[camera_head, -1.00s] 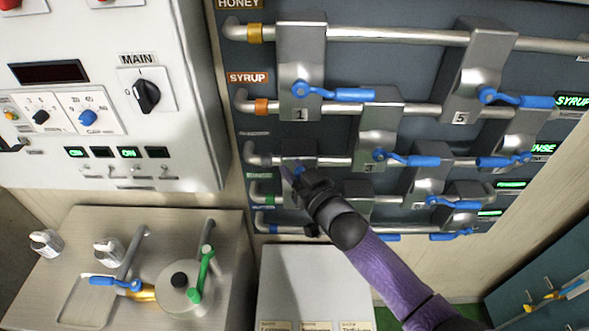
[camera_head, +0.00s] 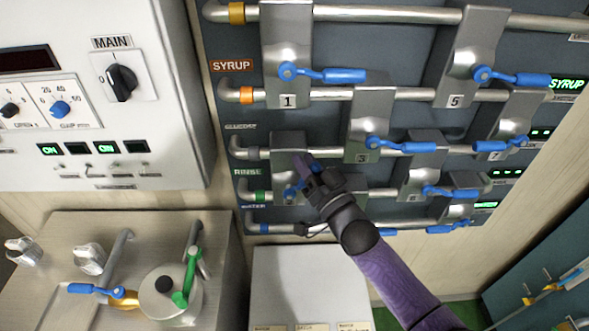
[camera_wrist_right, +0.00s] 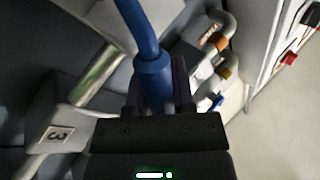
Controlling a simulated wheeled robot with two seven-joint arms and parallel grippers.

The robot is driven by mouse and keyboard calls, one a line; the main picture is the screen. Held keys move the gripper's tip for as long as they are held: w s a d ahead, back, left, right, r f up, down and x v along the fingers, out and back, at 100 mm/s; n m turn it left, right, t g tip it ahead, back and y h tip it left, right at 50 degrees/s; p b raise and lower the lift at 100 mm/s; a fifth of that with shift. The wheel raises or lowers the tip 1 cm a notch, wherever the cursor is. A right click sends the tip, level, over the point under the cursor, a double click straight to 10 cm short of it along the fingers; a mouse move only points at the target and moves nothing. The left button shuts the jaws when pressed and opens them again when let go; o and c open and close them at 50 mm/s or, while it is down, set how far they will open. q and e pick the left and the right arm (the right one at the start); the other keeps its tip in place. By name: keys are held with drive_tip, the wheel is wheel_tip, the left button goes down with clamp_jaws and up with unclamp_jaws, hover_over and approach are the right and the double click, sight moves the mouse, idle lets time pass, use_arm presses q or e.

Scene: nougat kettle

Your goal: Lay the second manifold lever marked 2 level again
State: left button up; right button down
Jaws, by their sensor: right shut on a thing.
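My right gripper (camera_head: 304,177) is at the grey valve block (camera_head: 270,146) left of the block marked 3. Its number is hidden behind the gripper. A blue lever (camera_head: 291,193) shows only in part beside the fingers. In the right wrist view, the gripper (camera_wrist_right: 152,98) is shut around the blue lever (camera_wrist_right: 150,66), whose shaft runs up out of the fingers. The lever's exact tilt cannot be told. My left gripper is out of view.
Neighbouring blue levers, such as those on block 1 (camera_head: 330,75) and block 3 (camera_head: 400,146), lie about level. Pipes (camera_head: 375,94) cross the dark panel. A white control cabinet (camera_head: 160,100) stands at left, and a counter with a kettle (camera_head: 160,290) below it.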

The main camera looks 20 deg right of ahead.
drive_tip(key=s+d+f+m+t+h+b, duration=0.1)
drive_tip(key=d+f+m+t+h+b, duration=0.2)
drive_tip(key=m+h+b, duration=0.9)
drive_tip(key=shift+s+d+f+m+t, duration=0.3)
drive_tip(key=shift+d+f+m, duration=0.95)
drive_tip(key=shift+f+m, duration=1.85)
drive_tip(key=shift+r+m+h, duration=0.3)
drive_tip(key=shift+r+m, duration=0.4)
drive_tip(key=shift+m, duration=0.1)
drive_tip(key=c, duration=0.7)
unclamp_jaws()
drive_tip(key=shift+c, duration=0.2)
drive_tip(key=v, duration=1)
drive_tip(key=shift+b, duration=0.45)
